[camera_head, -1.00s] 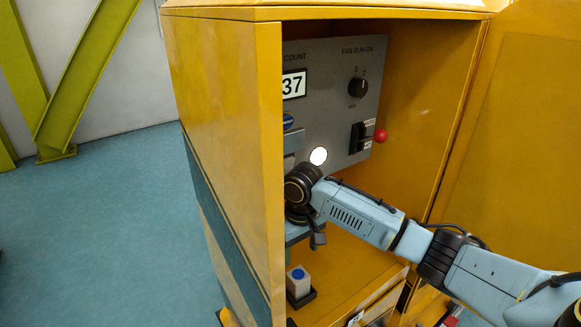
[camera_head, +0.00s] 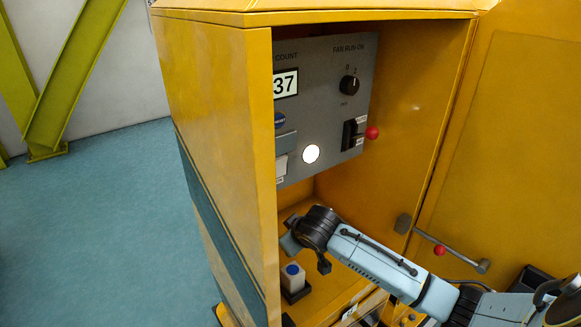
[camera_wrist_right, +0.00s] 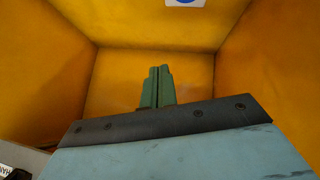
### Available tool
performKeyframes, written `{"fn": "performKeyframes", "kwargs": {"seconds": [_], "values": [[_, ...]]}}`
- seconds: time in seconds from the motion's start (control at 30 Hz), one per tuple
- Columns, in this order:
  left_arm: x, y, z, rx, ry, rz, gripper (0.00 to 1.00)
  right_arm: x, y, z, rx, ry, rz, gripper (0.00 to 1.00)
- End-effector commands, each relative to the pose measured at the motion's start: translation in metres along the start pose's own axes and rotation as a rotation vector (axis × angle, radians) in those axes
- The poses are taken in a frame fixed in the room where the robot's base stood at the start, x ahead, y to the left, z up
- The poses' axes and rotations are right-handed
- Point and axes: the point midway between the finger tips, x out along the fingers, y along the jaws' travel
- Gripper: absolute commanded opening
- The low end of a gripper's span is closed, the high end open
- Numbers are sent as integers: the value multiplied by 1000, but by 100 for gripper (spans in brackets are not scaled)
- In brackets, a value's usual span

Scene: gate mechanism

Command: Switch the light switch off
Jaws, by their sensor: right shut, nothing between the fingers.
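A grey control panel (camera_head: 325,105) is fixed inside the open yellow cabinet. It carries a black rocker switch (camera_head: 349,134) with small white labels above and below, and a round white lamp (camera_head: 311,153) that is lit. The labels are too small to read, so I cannot tell for sure which control is the light switch. My right arm reaches into the cabinet below the panel, apart from the switch. Its fingertips are hidden in the head view. The right wrist view shows the right gripper (camera_wrist_right: 157,87) with its green fingers together and empty, facing yellow cabinet walls. My left gripper is not in view.
The cabinet's left wall (camera_head: 220,120) hides the panel's left part. A black rotary knob (camera_head: 349,86) sits above the rocker, and a red ball (camera_head: 372,133) beside it. A white block with a blue top (camera_head: 293,275) stands below my wrist. The open door (camera_head: 510,140) is at right.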

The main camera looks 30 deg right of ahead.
Motion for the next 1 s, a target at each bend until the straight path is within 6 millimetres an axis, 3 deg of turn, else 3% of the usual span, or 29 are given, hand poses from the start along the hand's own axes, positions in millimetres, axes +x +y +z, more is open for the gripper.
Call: {"fn": "performKeyframes", "kwargs": {"seconds": [0.17, 0.4, 0.6, 0.7, 0.83, 1.0], "values": [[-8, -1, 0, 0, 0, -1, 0, -33, 23, -6, -148, 262, 166, 0], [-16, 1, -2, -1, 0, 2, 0, -108, 48, -12, -458, 550, 428, 0], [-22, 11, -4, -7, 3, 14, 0, -175, 48, -10, -793, 704, 615, 0], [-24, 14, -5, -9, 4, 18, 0, -198, 43, -7, -940, 745, 673, 0], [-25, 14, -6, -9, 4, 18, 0, -216, 36, -4, -1071, 775, 715, 0], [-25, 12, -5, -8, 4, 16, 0, -224, 32, -2, -1136, 787, 733, 0]]}}
